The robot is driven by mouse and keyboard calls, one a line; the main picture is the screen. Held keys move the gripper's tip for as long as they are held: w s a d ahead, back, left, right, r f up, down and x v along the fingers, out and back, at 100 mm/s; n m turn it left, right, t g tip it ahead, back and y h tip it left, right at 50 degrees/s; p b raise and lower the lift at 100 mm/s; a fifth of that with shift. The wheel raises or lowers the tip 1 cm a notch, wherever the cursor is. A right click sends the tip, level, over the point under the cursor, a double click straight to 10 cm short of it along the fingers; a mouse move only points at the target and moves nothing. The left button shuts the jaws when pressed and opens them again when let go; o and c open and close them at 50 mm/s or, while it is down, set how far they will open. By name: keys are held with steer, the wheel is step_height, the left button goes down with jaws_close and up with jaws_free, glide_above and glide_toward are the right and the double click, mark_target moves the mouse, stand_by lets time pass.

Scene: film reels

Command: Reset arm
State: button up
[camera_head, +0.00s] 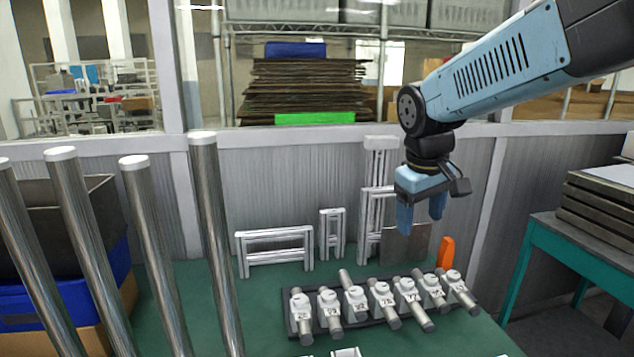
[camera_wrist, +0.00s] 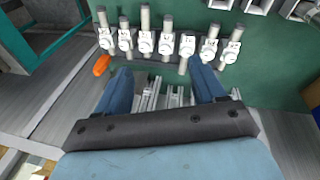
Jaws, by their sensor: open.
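My gripper (camera_head: 422,218) hangs from the blue arm above the far right part of the green table (camera_head: 262,325), with its two blue fingers pointing down. The fingers are apart with nothing between them. In the wrist view my gripper (camera_wrist: 165,92) also shows open and empty, with the table beyond the fingertips. The fingers are well above the table and touch nothing that I can see.
A dark rack (camera_head: 292,326) holds several numbered metal cylinders in a row. White frames (camera_head: 274,248) stand along the back wall. Tall metal rods (camera_head: 215,240) rise at the left. A teal-framed table (camera_head: 570,245) stands at the right.

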steer(key=s+d+m+t+y, duration=0.1)
steer(key=s+d+m+t, duration=0.2)
steer(key=s, duration=0.9)
steer(key=shift+d+r+m, duration=0.4)
steer(key=shift+d+m, duration=0.2)
steer(key=shift+m, duration=0.4)
